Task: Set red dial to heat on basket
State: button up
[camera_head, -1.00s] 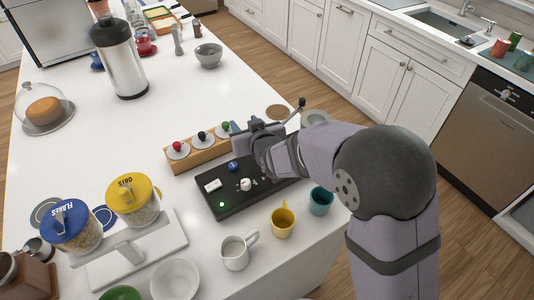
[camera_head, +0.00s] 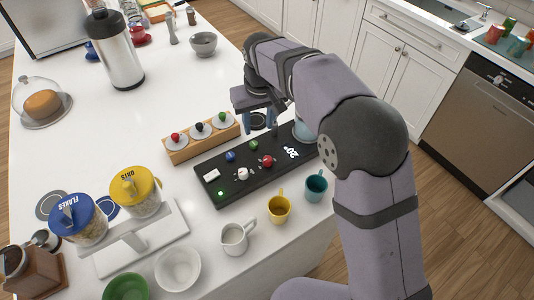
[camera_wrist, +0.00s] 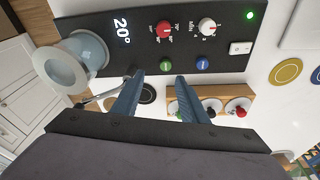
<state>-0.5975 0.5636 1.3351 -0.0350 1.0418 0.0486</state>
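The red dial (camera_head: 267,160) sits on a black control panel (camera_head: 240,193) on the white counter. In the wrist view the red dial (camera_wrist: 164,30) has small white markings around it, too small to read surely. The panel's display (camera_wrist: 121,30) reads 20°. My gripper (camera_head: 262,124) is just beyond the panel's far edge, apart from the dial. In the wrist view its two blue fingers (camera_wrist: 160,92) are spread with nothing between them. No basket can be clearly identified; a translucent round vessel (camera_wrist: 88,50) stands at the panel's display end.
The panel also bears a white dial (camera_wrist: 207,27), green knob (camera_wrist: 165,62), blue knob (camera_wrist: 202,64), white switch (camera_wrist: 240,48) and lit green lamp (camera_wrist: 249,15). A wooden rack (camera_head: 185,153) stands close behind. Yellow (camera_head: 278,209) and teal (camera_head: 315,187) cups stand in front.

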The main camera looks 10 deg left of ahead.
jog(key=g+h, duration=0.1)
jog(key=g, duration=0.1)
send_over(267, 159)
jog(key=shift+a+f, duration=0.1)
jog(key=shift+f, duration=0.15)
jog(key=shift+f+p, duration=1.15)
jog(key=shift+f, duration=2.55)
grip_shut()
